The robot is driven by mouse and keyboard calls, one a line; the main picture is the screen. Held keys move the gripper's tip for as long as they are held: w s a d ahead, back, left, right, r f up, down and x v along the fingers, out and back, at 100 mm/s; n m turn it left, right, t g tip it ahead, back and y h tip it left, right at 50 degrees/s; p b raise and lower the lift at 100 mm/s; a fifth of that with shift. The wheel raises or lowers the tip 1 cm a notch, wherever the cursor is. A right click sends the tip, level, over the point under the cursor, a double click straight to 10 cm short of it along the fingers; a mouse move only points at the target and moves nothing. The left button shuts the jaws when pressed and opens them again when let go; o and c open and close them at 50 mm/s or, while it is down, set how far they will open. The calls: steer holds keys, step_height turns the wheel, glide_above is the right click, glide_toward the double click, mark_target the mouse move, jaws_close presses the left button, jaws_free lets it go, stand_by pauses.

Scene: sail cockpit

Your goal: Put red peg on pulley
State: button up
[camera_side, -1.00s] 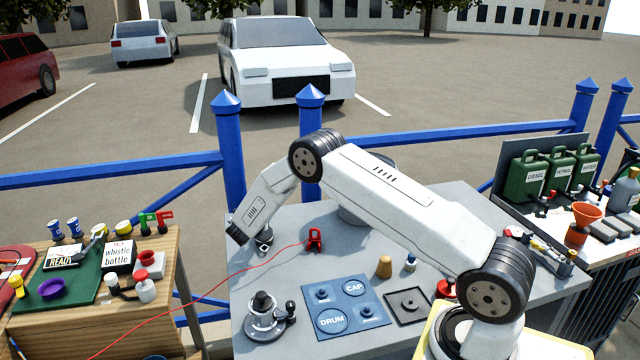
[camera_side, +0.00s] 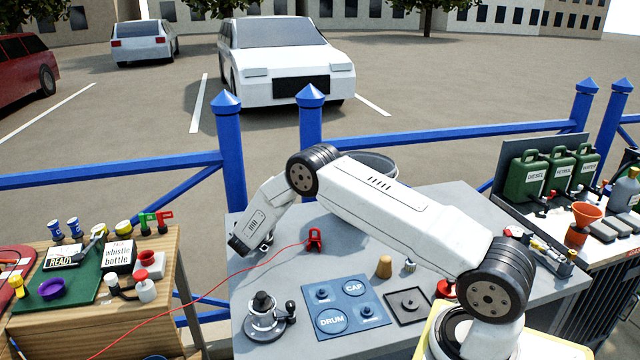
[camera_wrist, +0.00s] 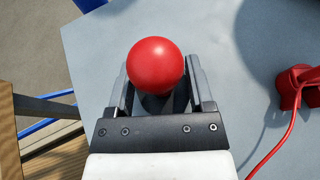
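In the wrist view a round red ball (camera_wrist: 155,65), which looks like the head of the red peg, sits between the two dark fingers of my gripper (camera_wrist: 158,88). The fingers stand apart, one on each side of it; I cannot tell whether they press on it. In the side view my gripper (camera_side: 238,245) is low at the left end of the grey table, and no red ball shows there. A small grey metal fitting (camera_side: 266,243) shows just right of it; I cannot tell whether this is the pulley. Anything under the ball is hidden.
A red clip (camera_side: 315,240) with a red cord lies right of my gripper; it also shows in the wrist view (camera_wrist: 297,88). A winch (camera_side: 265,318), a blue DRUM/CAP mat (camera_side: 347,290) and a wooden peg (camera_side: 384,267) stand nearer the front. Blue railings run behind.

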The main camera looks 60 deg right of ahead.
steer(key=shift+r, duration=0.15)
steer(key=shift+a+r, duration=0.1)
steer(key=shift+a, duration=0.05)
steer(key=v, duration=1.1)
steer(key=shift+a, duration=0.3)
steer(key=shift+s+r, duration=0.1)
steer(key=shift+s, duration=0.15)
steer(key=s+a+r+m+g+y, duration=0.1)
steer(key=s+a+r+m+y, duration=0.1)
steer(key=s+a+m+y, duration=0.2)
steer(key=s+a+r+m+y, duration=0.3)
steer(key=s+a+m+y, duration=0.1)
steer(key=s+m, duration=0.7)
steer(key=s+a+r+m+g+y, duration=0.1)
steer(key=s+a+r+m+y, duration=0.2)
steer(key=s+m, duration=0.4)
steer(key=shift+s+a+m+g+y, duration=0.3)
steer(key=shift+s+a+y, duration=0.45)
steer(key=shift+s, duration=1.65)
